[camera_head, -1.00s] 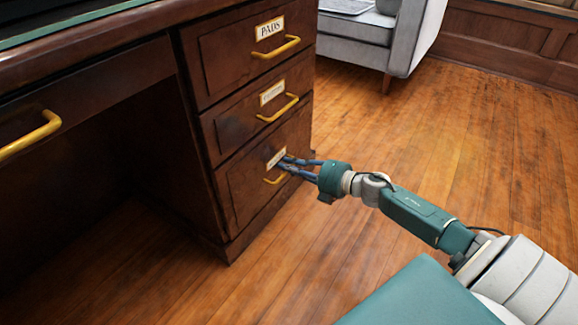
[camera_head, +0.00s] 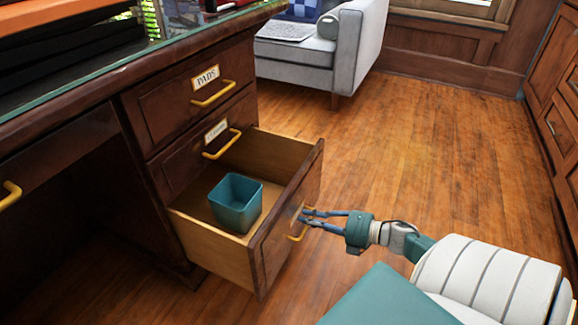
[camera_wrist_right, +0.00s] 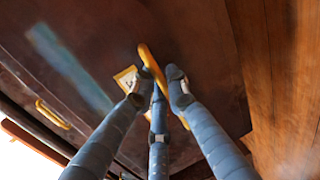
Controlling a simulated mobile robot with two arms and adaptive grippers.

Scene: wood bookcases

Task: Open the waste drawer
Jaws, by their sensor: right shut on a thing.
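The bottom drawer (camera_head: 272,243) of the wooden desk is pulled well out, and its inside shows. A teal square bin (camera_head: 236,204) stands in it. The drawer's label is mostly hidden behind my gripper, so I cannot read it. My right gripper (camera_head: 305,217) is at the drawer's front, shut on its yellow handle (camera_head: 297,236). In the right wrist view the blue fingers (camera_wrist_right: 162,85) close around the yellow handle (camera_wrist_right: 152,65) against the dark drawer front. My left gripper is not in view.
Above it, the PADS drawer (camera_head: 192,92) and the middle drawer (camera_head: 207,150) are closed. A grey sofa (camera_head: 335,45) stands behind. Wood cabinets (camera_head: 566,110) line the right side. The wood floor (camera_head: 420,130) between is clear.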

